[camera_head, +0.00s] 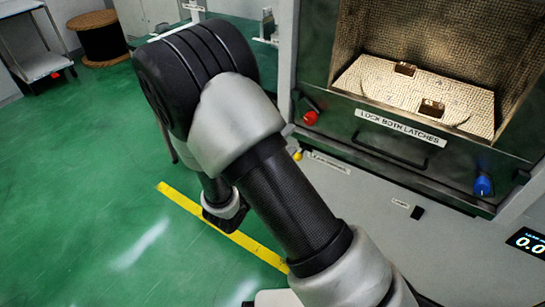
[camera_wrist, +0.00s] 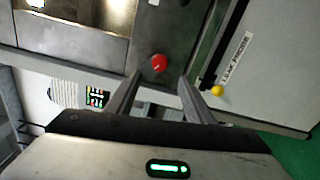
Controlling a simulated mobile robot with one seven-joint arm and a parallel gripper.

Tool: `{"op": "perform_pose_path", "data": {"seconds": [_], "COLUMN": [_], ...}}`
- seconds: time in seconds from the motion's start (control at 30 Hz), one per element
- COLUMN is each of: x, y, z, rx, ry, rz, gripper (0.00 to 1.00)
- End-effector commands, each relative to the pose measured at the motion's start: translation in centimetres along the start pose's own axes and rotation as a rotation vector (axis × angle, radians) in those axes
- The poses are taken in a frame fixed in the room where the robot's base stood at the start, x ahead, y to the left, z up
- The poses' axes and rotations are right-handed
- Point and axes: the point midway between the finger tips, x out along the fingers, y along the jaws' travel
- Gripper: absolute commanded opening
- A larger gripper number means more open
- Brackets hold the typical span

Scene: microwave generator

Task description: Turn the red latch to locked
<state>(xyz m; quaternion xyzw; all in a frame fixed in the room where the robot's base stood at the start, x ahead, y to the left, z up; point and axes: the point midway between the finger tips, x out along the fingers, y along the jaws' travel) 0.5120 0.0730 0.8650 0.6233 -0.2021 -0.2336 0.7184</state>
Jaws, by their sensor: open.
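The red latch (camera_head: 310,117) is a red knob at the left end of the machine's dark front panel, left of the "LOCK BOTH LATCHES" label (camera_head: 401,128). In the wrist view the red knob (camera_wrist: 159,62) shows just beyond my gripper (camera_wrist: 160,76), in line with the gap between the fingertips. The two fingers are apart with nothing between them. They look short of the knob; the exact distance is hard to tell. In the head view my arm hides the fingers. A blue latch (camera_head: 483,185) sits at the panel's right end.
A dark bar handle (camera_head: 390,150) crosses the panel below the label. A small yellow knob (camera_head: 298,155) is below the red latch, and right of my fingers in the wrist view (camera_wrist: 217,90). The open chamber's perforated floor (camera_head: 415,95) lies above.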

Motion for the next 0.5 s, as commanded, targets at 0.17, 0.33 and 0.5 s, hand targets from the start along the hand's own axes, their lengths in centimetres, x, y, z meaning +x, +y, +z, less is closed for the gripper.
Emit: {"op": "perform_pose_path", "data": {"seconds": [0.17, 0.33, 0.5], "x": [-4.1, -6.6, -7.6], "y": [0.1, 0.0, 0.0], "z": [-0.1, -0.1, 0.0], "rx": [0.0, 0.0, -0.001], "ry": [0.004, 0.002, 0.0], "rz": [-0.001, -0.001, 0.0], "gripper": [0.48, 0.48, 0.48]}}
